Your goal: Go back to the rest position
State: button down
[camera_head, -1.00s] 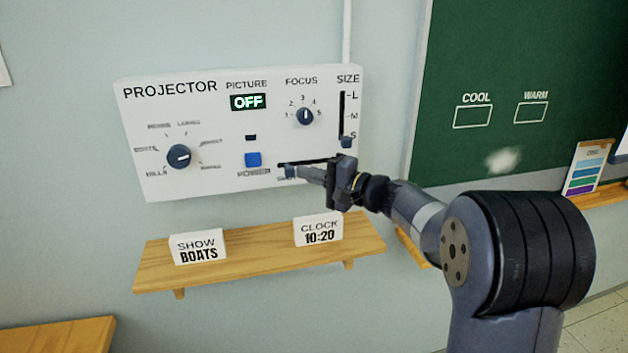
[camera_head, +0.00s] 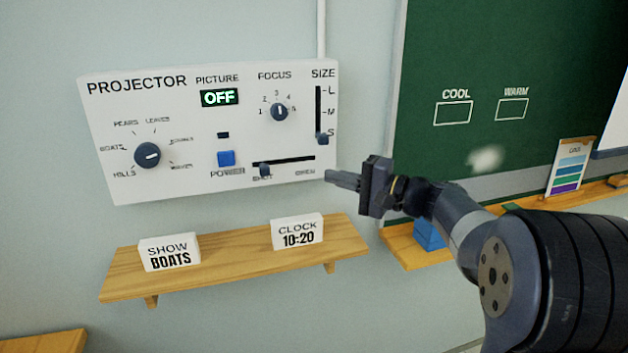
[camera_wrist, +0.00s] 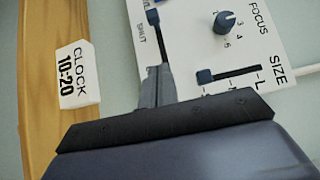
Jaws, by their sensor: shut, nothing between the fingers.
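My gripper (camera_head: 332,177) is shut and empty, its fingertips just right of the lower right corner of the white projector panel (camera_head: 180,185). In the wrist view the shut fingers (camera_wrist: 155,82) overlap the panel's edge near the shutter slider track. The shutter slider knob (camera_head: 264,169) sits at the left end of its slot, at the SHUT mark. The size slider (camera_head: 321,138) is at S. The blue power button (camera_head: 226,158) sits below the PICTURE display (camera_head: 219,97), which reads OFF. The left dial (camera_head: 147,155) and focus knob (camera_head: 279,111) are also visible.
A wooden shelf (camera_head: 225,268) below the panel holds a SHOW BOATS card (camera_head: 169,252) and a CLOCK 10:20 card (camera_head: 297,232). A green chalkboard (camera_head: 440,60) is at the right, with a ledge (camera_head: 412,250) holding a blue block (camera_head: 429,235) behind my arm.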

jog(key=shift+v, duration=1)
jog(key=s+a+p+x, duration=0.1)
jog(key=p+x, duration=0.3)
jog(key=x, duration=0.8)
jog(key=shift+s+a, duration=0.6)
jog(key=shift+s, duration=0.05)
